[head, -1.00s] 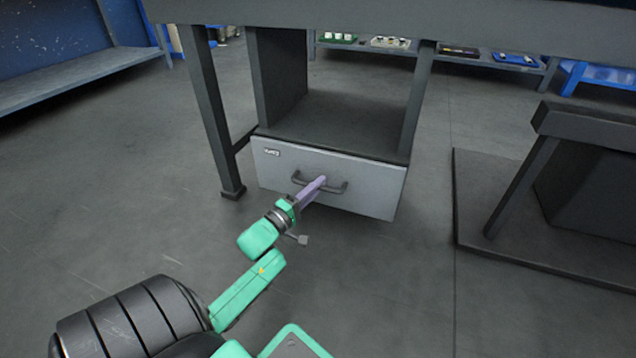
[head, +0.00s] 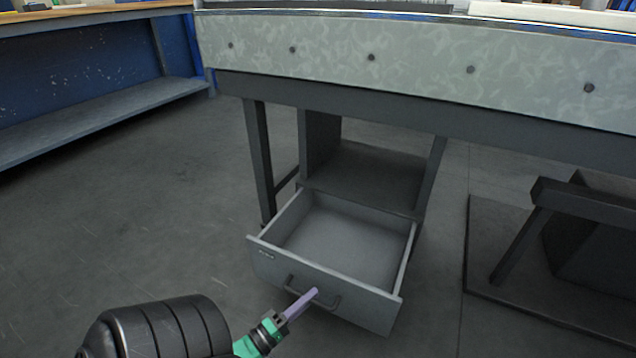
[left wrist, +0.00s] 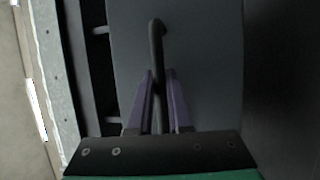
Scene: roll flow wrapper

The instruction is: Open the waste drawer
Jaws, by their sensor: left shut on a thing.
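The waste drawer (head: 330,305) is a grey drawer low under the machine frame. It stands pulled well out in the head view, and its inside looks empty. Its dark bar handle (head: 330,304) is on the front panel. My left gripper (head: 312,294) is shut on the handle with its purple fingers. In the left wrist view the handle (left wrist: 157,50) runs between the two fingers (left wrist: 160,95), with the drawer front (left wrist: 210,60) behind it. My right gripper is not in view.
The machine body (head: 420,65) spans above the drawer, with a frame leg (head: 260,160) left of it. A dark stand (head: 590,225) on a floor plate is at the right. A blue bench (head: 100,110) stands at the back left. The floor at left is clear.

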